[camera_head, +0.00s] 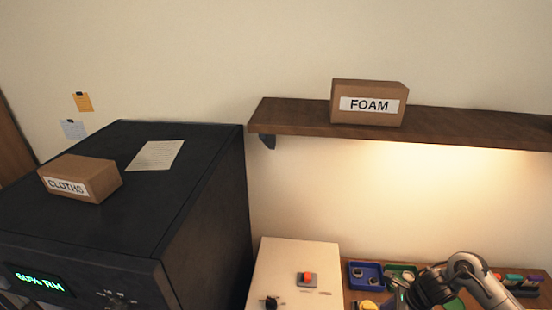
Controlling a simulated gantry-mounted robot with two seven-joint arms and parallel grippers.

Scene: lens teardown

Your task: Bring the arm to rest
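One of my arms (468,272) shows at the lower right, with a grey link and a dark wrist section. It bends down over the bench near small trays. Its gripper fingertips are not clearly visible, and I cannot tell whether they are open or shut. No arm comes in from the left side of the picture, so my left gripper is not in view.
A black cabinet (215,230) at left bears a box labelled CLOTHS (88,172) and a paper sheet (156,155). A wooden shelf (460,125) holds a FOAM box (350,88). Below are a pale panel with a red button (307,278) and a blue tray (357,282).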

